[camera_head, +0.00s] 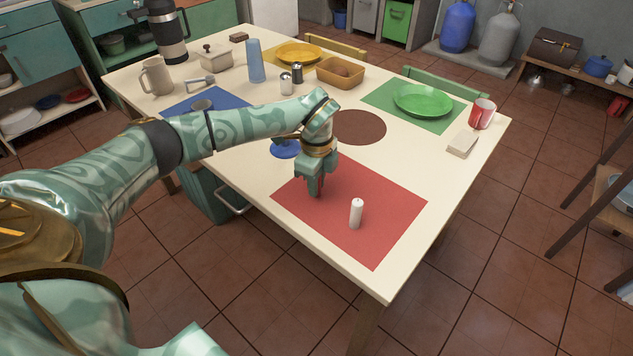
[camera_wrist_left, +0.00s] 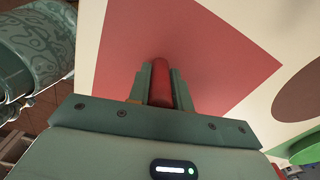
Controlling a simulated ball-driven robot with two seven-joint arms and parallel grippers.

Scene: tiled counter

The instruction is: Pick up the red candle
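The red candle (camera_wrist_left: 161,82) shows in the left wrist view as an upright red cylinder between the two fingers of my left gripper (camera_wrist_left: 161,90). The fingers lie close against both its sides, with no clear gap. In the head view my left gripper (camera_head: 316,190) points down over the red placemat (camera_head: 385,235), near its left part. There the fingers hide most of the candle. I cannot tell whether its base touches the mat. My right gripper is in neither view.
A white candle (camera_head: 356,214) stands on the red mat, right of my left gripper. A blue item (camera_head: 285,149) is behind my left wrist. A brown round mat (camera_head: 358,127) and a green plate (camera_head: 422,100) lie farther back. The mat's front right is clear.

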